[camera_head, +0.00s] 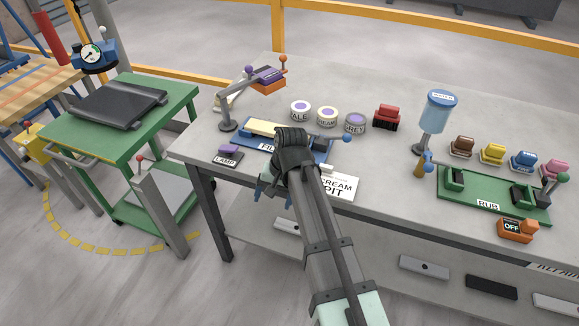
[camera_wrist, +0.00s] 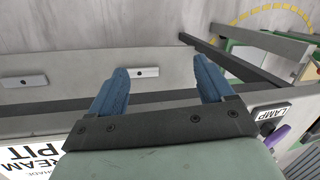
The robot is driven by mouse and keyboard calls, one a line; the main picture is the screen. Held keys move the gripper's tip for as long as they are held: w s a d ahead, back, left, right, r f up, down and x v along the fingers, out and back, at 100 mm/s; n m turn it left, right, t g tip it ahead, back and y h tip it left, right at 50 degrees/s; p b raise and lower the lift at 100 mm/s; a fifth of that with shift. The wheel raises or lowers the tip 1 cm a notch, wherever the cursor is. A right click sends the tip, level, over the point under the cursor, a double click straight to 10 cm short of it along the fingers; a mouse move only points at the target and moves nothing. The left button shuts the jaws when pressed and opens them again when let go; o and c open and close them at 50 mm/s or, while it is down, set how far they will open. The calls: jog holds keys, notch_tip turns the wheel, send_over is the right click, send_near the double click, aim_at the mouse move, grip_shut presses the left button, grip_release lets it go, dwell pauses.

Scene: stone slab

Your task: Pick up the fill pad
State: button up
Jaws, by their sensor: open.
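No pad has a readable "fill" label. A blue station (camera_head: 252,143) with a partly hidden label starting "FI" holds a cream slab (camera_head: 262,128). My gripper (camera_head: 268,194) is in front of this station near the bench's front edge, apart from the red block. In the wrist view its two blue fingers (camera_wrist: 160,82) are spread and empty, with the bench front behind them. My arm hides part of the blue station.
Pots (camera_head: 300,110) labelled pale, cream and grey stand left of the red block. Brown, yellow, blue and pink pads (camera_head: 492,154) line the right side behind a green "RUB" station (camera_head: 470,195). A lamp arm (camera_head: 228,122) and a blue dispenser (camera_head: 437,112) stand up as obstacles.

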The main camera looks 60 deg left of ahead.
jog(key=w+a+r+m+t, duration=0.1)
jog(key=w+a+r+t, duration=0.15)
jog(key=r, duration=0.75)
jog(key=w+a+r+m+t, duration=0.1)
jog(key=w+a+r+m, duration=0.2)
jog(key=r, duration=0.6)
jog(key=shift+n, duration=0.7)
jog(key=shift+w+a+f, duration=0.2)
jog(key=shift+w+f, duration=0.2)
jog(key=shift+f, duration=1.85)
jog(key=shift+w+a+f, duration=0.15)
jog(key=shift+w+f, duration=0.2)
jog(key=shift+f, duration=1.85)
jog(key=shift+w+a+f, duration=0.2)
jog(key=shift+w+f, duration=0.2)
jog(key=shift+f, duration=1.85)
jog(key=shift+c, duration=0.4)
jog(key=c, duration=1)
